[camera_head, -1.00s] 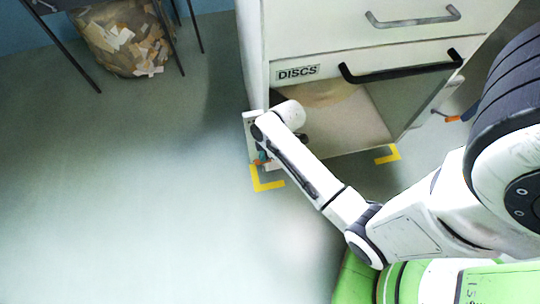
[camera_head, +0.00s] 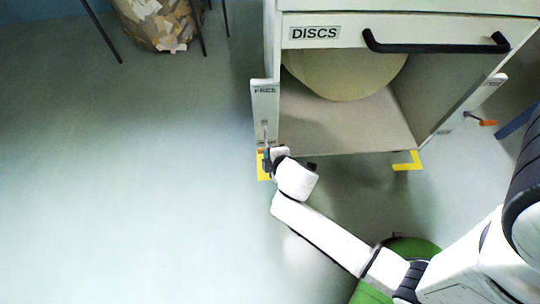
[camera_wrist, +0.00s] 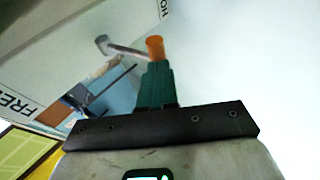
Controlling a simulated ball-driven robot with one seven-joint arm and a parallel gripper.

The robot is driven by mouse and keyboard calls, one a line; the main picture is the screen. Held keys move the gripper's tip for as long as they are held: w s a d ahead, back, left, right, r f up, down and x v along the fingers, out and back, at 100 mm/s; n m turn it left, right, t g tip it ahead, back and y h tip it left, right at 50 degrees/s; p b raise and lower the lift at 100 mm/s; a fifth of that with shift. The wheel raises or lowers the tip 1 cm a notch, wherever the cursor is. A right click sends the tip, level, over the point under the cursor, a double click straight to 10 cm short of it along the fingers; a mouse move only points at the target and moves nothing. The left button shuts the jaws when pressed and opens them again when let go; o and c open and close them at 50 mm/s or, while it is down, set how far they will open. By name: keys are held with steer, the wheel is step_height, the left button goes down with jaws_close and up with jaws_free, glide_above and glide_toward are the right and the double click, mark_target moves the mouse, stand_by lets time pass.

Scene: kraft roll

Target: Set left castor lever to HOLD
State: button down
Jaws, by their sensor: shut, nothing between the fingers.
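The left castor plate (camera_head: 265,105) stands on the cabinet's left front edge, with FREE near its top in the head view. In the wrist view, the lever's grey rod (camera_wrist: 124,49) runs from a round pivot to an orange end (camera_wrist: 155,47). The FREE label (camera_wrist: 18,103) shows at the left and part of the HOLD label at the top. My gripper (camera_head: 266,158) is low by the plate. Its teal fingers (camera_wrist: 155,85) are shut, with the tips at the orange end; I cannot tell whether they touch. In the head view, the gripper partly hides the lever's lower end.
The DISCS cabinet (camera_head: 345,125) has an open lower bay with a large pale roll (camera_head: 345,78) inside. Another orange-tipped lever (camera_head: 488,122) is on its right side. Yellow corner marks (camera_head: 408,162) lie on the floor. A bin of scraps (camera_head: 158,22) stands upper left; the left floor is clear.

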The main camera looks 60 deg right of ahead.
steer(key=shift+t+h, duration=0.3)
steer(key=shift+w+d+f+b, duration=0.15)
steer(key=shift+f+b, duration=0.75)
steer(key=shift+f, duration=0.1)
steer(key=shift+w+d+f+b, duration=0.1)
steer(key=shift+f+b, duration=0.8)
steer(key=shift+f, duration=0.1)
steer(key=shift+f, duration=0.1)
